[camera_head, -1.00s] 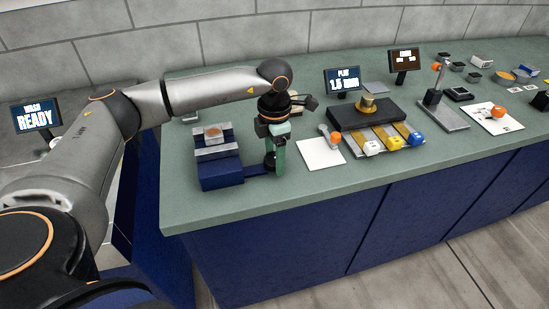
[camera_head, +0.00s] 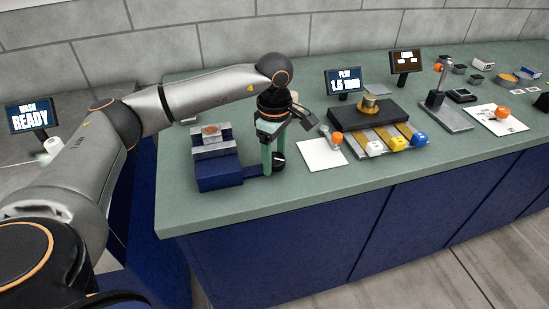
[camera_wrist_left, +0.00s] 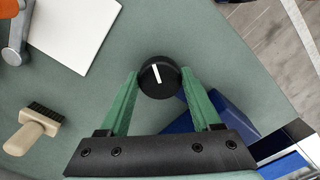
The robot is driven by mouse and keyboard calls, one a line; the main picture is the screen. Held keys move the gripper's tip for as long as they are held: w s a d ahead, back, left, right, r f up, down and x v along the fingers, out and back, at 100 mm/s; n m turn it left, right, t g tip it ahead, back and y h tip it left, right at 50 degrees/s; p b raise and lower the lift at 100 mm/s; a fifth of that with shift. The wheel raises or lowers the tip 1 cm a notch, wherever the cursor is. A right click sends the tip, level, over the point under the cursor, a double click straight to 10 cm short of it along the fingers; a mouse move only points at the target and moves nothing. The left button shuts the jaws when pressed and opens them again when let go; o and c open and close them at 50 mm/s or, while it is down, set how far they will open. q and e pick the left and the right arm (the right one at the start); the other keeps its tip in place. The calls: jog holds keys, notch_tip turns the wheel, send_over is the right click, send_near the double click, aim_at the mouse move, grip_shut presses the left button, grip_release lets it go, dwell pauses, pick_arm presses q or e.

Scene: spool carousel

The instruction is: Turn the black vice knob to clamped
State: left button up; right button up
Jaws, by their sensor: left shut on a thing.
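The vice, a blue block (camera_head: 218,177) with grey jaws (camera_head: 212,150), stands at the counter's left end. A small brown round piece (camera_head: 210,130) sits between or on the jaws. The black knob (camera_head: 279,161) is to the right of the vice, joined by a low blue arm. My left gripper (camera_head: 272,165) points down with its green fingers on either side of the knob, shut on it. In the left wrist view the knob (camera_wrist_left: 158,78) sits between the fingertips, its white line tilted slightly from the picture's vertical. My right gripper is not in view.
A white sheet (camera_head: 320,156) with an orange-topped tool (camera_head: 334,138) lies right of the gripper. A wooden brush (camera_wrist_left: 30,130) is nearby. The counter's front edge is close.

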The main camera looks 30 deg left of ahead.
aim_at(275, 158)
pick_arm(q)
jog(key=shift+m, duration=1.3)
jog(key=shift+r+b, duration=0.1)
jog(key=shift+b, duration=0.2)
jog(key=o, duration=1.4)
jog(key=shift+c, duration=0.2)
notch_tip(275, 158, up, 12)
jog(key=shift+r, duration=0.2)
